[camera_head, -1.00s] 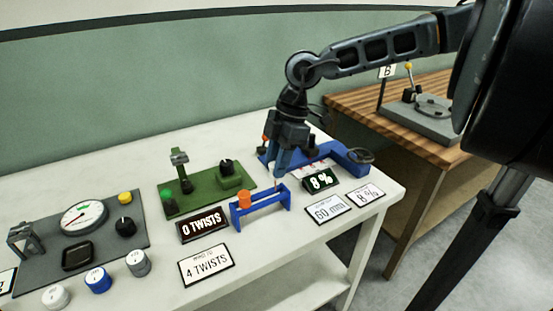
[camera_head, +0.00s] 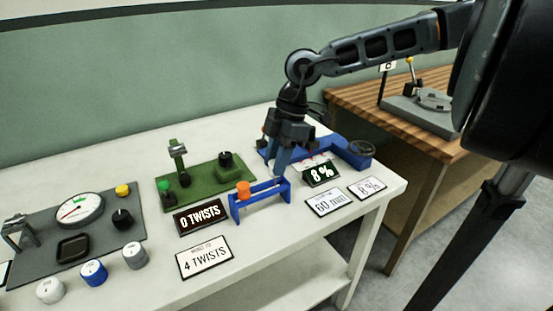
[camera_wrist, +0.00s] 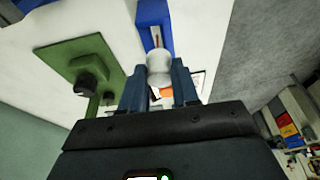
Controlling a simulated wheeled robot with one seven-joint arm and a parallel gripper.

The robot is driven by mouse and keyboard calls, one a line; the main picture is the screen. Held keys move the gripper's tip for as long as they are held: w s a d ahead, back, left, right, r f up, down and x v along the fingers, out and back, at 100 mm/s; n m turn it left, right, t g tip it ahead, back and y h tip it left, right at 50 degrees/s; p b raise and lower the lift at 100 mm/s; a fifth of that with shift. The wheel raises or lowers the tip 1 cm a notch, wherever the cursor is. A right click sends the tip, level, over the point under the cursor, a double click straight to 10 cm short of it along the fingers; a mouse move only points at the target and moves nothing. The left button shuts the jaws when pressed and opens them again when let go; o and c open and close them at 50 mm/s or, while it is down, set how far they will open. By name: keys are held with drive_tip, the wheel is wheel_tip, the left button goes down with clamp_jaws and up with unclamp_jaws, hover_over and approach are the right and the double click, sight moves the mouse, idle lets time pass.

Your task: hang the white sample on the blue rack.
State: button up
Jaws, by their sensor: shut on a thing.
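The blue rack (camera_head: 262,204) stands near the front of the white table, with an orange spool (camera_head: 243,188) at its left end. My gripper (camera_head: 279,178) points down by the rack's right end in the head view. In the wrist view my gripper (camera_wrist: 160,88) is shut on the white sample (camera_wrist: 160,66), a rounded white piece between the fingertips. In the head view the sample is mostly hidden by the fingers. I cannot tell whether it touches the rack. An orange patch shows beyond it in the wrist view.
A green device (camera_head: 205,183) stands left of the gripper; a blue device (camera_head: 335,148) lies close behind and right. A grey gauge board (camera_head: 80,230) is at left. A wooden table (camera_head: 395,110) stands at right.

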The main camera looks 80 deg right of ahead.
drive_tip(key=shift+f+b, duration=1.5)
drive_tip(key=shift+f, duration=0.05)
drive_tip(key=o, duration=1.1)
drive_tip(key=p+v, duration=0.4)
drive_tip(key=v, duration=0.4)
